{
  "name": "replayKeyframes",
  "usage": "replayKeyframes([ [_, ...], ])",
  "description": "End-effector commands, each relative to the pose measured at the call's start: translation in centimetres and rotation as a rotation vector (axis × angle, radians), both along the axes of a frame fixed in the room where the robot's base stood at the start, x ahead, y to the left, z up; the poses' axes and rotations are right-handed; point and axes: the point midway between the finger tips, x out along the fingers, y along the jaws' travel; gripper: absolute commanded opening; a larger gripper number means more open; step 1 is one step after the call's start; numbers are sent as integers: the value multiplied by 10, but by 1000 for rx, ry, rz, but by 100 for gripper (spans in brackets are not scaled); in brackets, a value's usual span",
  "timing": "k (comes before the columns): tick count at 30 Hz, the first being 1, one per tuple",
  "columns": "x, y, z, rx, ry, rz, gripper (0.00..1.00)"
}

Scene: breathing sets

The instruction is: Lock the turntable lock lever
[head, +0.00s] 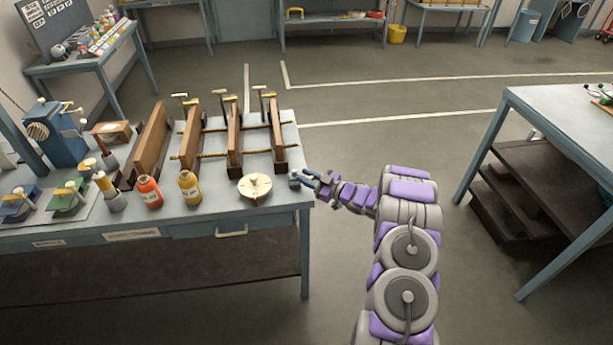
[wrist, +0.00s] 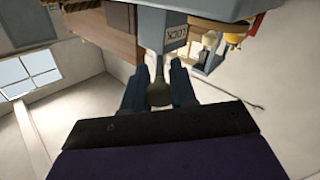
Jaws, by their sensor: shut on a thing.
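The turntable (head: 255,187), a round cream disc, sits at the front right corner of the left workbench. My gripper (head: 308,179) reaches in from the right, beside the disc at the bench's right edge. In the wrist view, my gripper (wrist: 158,94) has its two blue fingers on either side of the dark rounded knob of the lock lever (wrist: 158,91) and is shut on it. The lever's thin stem runs up to a grey-blue block with a small label (wrist: 175,32) that seems to read LOCK, turned over. In the head view the lever is too small to make out.
The workbench (head: 225,205) also holds an orange bottle (head: 150,192), a yellow bottle (head: 189,187) and wooden boards with clamps (head: 235,130). Another table (head: 570,125) stands to the right, with dark steps (head: 520,190) under it.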

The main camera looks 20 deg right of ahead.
Motion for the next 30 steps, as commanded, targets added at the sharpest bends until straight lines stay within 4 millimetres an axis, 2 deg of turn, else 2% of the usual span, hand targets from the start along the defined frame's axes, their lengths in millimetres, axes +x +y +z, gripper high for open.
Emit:
replayKeyframes([
  [7,0,-1,1,1,-2,-4,0],
  [8,0,-1,1,1,-2,-4,29],
  [15,0,0,0,0,0,-2,52],
  [24,-2,-1,0,0,1,-1,52],
  [30,-23,-16,1,2,2,-5,52],
])
